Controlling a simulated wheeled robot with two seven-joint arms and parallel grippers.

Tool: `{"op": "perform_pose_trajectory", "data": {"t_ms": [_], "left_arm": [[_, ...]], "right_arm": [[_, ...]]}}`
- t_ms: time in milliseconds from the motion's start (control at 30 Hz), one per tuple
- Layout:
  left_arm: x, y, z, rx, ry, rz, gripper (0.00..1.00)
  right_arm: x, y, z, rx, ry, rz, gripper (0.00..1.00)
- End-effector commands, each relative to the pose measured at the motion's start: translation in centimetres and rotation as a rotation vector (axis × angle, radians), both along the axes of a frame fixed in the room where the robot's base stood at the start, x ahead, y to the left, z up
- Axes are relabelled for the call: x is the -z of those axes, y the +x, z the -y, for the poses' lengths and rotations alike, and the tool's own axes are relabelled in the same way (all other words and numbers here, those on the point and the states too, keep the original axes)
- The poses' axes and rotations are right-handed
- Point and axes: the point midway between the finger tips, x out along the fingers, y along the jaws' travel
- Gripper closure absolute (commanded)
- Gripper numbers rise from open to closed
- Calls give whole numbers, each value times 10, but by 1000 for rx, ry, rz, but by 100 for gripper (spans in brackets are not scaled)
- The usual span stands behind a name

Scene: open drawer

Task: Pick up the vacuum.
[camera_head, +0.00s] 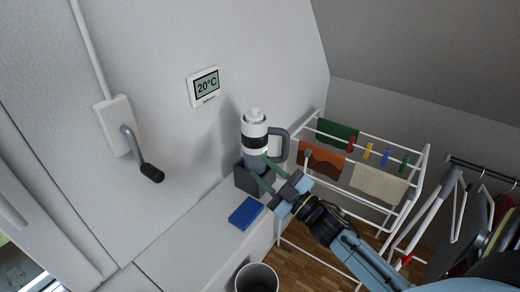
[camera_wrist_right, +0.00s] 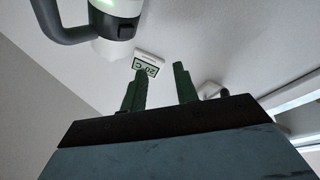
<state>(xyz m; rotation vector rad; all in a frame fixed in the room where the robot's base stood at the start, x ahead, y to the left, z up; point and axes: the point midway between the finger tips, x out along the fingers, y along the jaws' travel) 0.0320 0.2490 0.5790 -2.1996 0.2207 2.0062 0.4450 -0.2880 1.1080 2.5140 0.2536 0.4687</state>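The vacuum (camera_head: 254,136) is a white and grey handheld with a dark side handle (camera_head: 279,146). It stands upright in a dark grey holder (camera_head: 246,181) on a white ledge against the wall. It also shows at the top left of the right wrist view (camera_wrist_right: 112,18), outside the fingers. My right gripper (camera_head: 261,169) is open, its two green fingers apart with nothing visible between them (camera_wrist_right: 160,72). In the head view the fingers overlap the vacuum's lower part and the holder; I cannot tell whether they touch. My left gripper is not in view.
A blue block (camera_head: 246,213) lies on the ledge (camera_head: 200,232) beside the holder. A grey bin (camera_head: 257,279) stands below. A drying rack (camera_head: 424,165) with cloths is on the right, near my right arm. A thermostat (camera_head: 203,87) and a crank handle (camera_head: 150,172) are on the wall.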

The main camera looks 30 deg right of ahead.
Motion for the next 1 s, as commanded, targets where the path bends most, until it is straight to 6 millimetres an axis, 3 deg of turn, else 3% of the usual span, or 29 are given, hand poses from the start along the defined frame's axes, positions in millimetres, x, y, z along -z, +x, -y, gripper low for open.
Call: {"op": "perform_pose_trajectory", "data": {"t_ms": [100,600,800,1000], "left_arm": [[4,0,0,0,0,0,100],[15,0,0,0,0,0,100],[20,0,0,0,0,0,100],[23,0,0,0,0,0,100]], "right_arm": [[6,1,-2,122,-228,28,57],[18,-6,17,628,-1508,-36,57],[19,-19,34,709,-2028,-175,57],[19,-34,48,689,-2411,-320,57]]}}
